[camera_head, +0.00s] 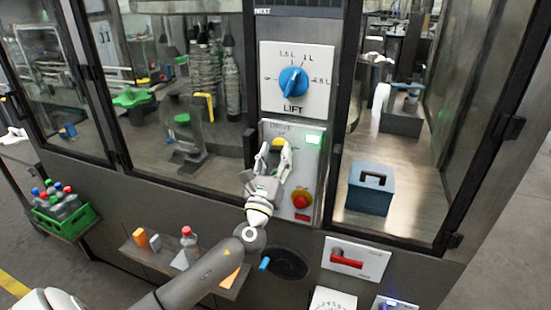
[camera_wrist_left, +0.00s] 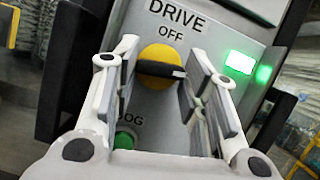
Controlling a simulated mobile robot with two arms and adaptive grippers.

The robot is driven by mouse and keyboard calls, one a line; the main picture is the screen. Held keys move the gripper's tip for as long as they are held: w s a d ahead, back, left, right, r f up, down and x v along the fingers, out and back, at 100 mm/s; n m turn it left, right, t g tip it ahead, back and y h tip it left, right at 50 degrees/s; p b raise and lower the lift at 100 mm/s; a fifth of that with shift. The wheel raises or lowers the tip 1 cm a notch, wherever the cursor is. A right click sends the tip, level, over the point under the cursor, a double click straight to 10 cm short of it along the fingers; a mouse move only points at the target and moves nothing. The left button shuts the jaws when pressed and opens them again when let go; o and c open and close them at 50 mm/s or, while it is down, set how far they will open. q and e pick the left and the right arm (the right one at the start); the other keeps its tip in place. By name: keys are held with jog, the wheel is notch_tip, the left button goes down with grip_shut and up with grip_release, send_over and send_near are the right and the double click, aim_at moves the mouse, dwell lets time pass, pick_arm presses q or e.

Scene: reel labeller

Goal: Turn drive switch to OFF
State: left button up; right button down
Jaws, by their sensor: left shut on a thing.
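The drive switch (camera_wrist_left: 160,58) is a round yellow knob with a black bar handle on a grey panel, below the words DRIVE and OFF. In the left wrist view its black bar lies roughly crosswise, not up toward OFF. My left gripper (camera_head: 273,156) is at the knob, with its fingers (camera_wrist_left: 156,85) on either side, shut on the switch. In the head view the yellow knob (camera_head: 279,143) shows just above the fingers, partly hidden. My right gripper is in neither view.
A lit green indicator (camera_head: 313,139) and a red knob on yellow (camera_head: 301,201) are on the same panel. The blue LIFT dial (camera_head: 293,81) is above. A green button (camera_wrist_left: 125,138) sits below the switch. A shelf with a bottle (camera_head: 189,241) juts out below left.

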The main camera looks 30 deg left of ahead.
pick_arm(q)
jog(key=n+y, duration=0.1)
jog(key=n, duration=0.1)
jog(key=shift+d+f+n+g, duration=0.1)
jog(key=shift+n+g, duration=0.2)
jog(key=shift+n, duration=0.1)
jog(key=n+y, duration=0.1)
jog(key=n, duration=0.1)
jog(key=shift+n+g+y+b, duration=0.3)
jog(key=shift+g+b, duration=0.05)
jog(key=shift+g, duration=0.05)
jog(key=n, duration=0.2)
jog(key=n+g+y, duration=0.1)
jog(key=n, duration=0.1)
jog(key=n+g, duration=0.1)
jog(key=n, duration=0.1)
jog(key=shift+d+r+y, duration=0.2)
jog(key=shift+r+y, duration=0.1)
jog(key=n+g+p, duration=0.1)
jog(key=n+g, duration=0.1)
jog(key=n, duration=0.2)
jog(key=shift+w+r+p, duration=0.1)
jog(key=shift+r+p, duration=0.05)
jog(key=shift+p, duration=0.2)
jog(key=shift+r+n+g+p, duration=0.1)
jog(key=shift+n+g+p, duration=0.8)
jog(key=shift+n, duration=1.1)
jog(key=o, duration=0.7)
jog(key=shift+o, duration=0.2)
